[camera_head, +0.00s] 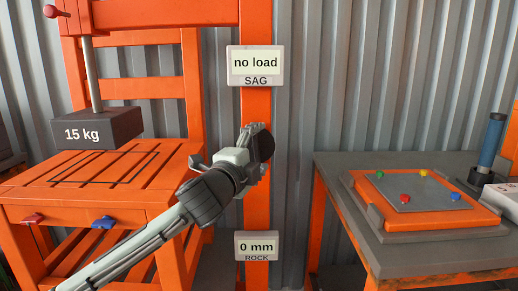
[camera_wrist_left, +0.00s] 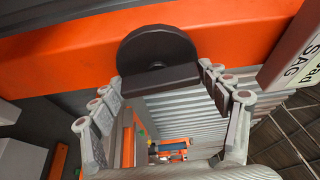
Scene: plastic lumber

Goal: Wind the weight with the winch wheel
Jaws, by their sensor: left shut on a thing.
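The weight (camera_head: 111,129), a dark block marked 15 kg, hangs on a pale rod above the slatted seat of an orange chair (camera_head: 25,192), apart from the slats. The winch wheel (camera_head: 266,146) is a dark round disc on the orange post. In the left wrist view the winch wheel (camera_wrist_left: 158,46) has a dark bar across its front, between my fingers. My left gripper (camera_head: 251,150) is shut on the wheel at this bar and hides part of it in the head view. My right gripper is not in view.
A sign reading "no load" SAG (camera_head: 255,63) is on the post above my gripper. A sign reading "0 mm" ROCK (camera_head: 257,246) is below. At the right, a grey-topped table (camera_head: 400,255) bears an orange-framed panel (camera_head: 400,196) and a blue cylinder (camera_head: 491,140). Corrugated wall stands behind.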

